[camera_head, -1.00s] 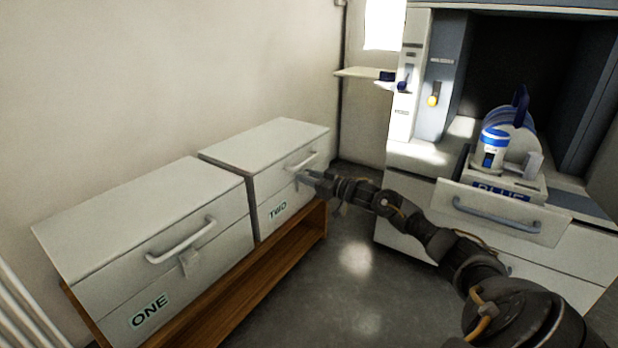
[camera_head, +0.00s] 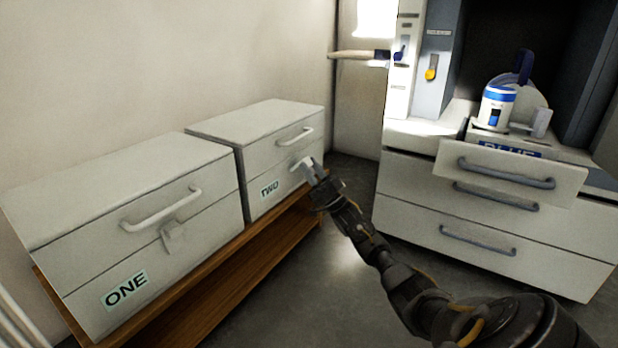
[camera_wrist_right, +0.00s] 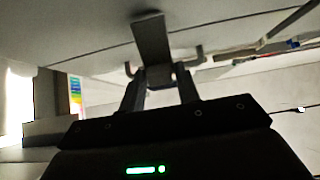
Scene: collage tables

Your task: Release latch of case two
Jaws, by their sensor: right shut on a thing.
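Case two (camera_head: 225,128) is a closed white box with a bar handle (camera_head: 295,136) and a green-edged TWO label. Its latch (camera_head: 301,163) is a small pale tab on the front, below the handle, and appears swung outward. My right gripper (camera_head: 312,172) is at the latch, with its fingers shut on it. In the right wrist view the latch (camera_wrist_right: 150,38) is a grey plate running to between the fingertips of my right gripper (camera_wrist_right: 160,82). The fingers hide part of it. My left gripper is out of view.
Case one (camera_head: 110,195) stands left of case two, closed, its latch (camera_head: 172,236) hanging down. Both sit on a wooden bench (camera_head: 215,280). At right, a drawer cabinet (camera_head: 430,205) has its top drawer (camera_head: 515,175) pulled out, with a blue-and-white device above it.

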